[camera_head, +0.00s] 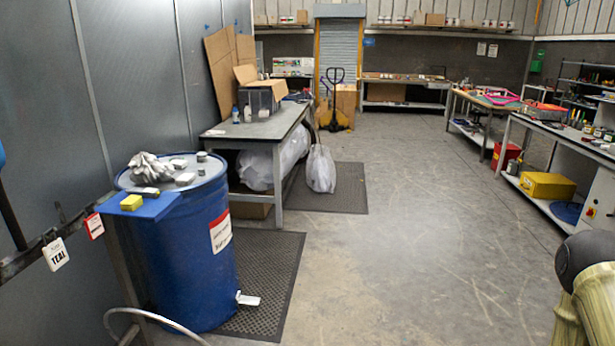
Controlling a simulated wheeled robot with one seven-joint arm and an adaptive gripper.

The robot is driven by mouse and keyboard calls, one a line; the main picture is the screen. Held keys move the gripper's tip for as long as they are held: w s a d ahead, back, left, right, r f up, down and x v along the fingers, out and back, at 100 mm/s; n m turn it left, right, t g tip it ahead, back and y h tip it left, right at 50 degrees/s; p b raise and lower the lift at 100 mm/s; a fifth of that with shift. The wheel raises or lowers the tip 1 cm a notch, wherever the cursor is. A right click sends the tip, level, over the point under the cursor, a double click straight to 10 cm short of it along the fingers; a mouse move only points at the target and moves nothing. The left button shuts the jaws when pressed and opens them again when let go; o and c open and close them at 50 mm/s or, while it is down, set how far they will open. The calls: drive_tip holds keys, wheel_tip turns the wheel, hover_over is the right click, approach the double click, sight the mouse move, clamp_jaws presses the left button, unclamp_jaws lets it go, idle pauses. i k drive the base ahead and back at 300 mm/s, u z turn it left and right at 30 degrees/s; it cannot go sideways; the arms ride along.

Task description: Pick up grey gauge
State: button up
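I cannot pick out a grey gauge for certain. Several small things lie on top of the blue drum (190,265) at the left. Among them are a pale grey block (185,179), a second light block (179,163), a small dark grey round piece (202,156) and a flat dark piece with a yellowish side (146,192). Grey gloves (150,167) lie crumpled at the back left of the drum top. My gripper is not in view; a part that looks like my arm shows at the lower right edge.
A blue shelf (152,208) with a yellow sponge (131,202) juts out before the drum. A hose curves at the bottom left. A grey workbench (250,132) stands behind the drum, and another bench (545,128) at the right. The concrete floor (410,220) between is clear.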

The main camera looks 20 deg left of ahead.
sight(145, 193)
drive_tip(key=u, duration=0.15)
drive_tip(key=i, duration=1.5)
drive_tip(key=u, duration=1.5)
drive_tip(key=i, duration=0.85)
drive_tip(key=u, duration=0.9)
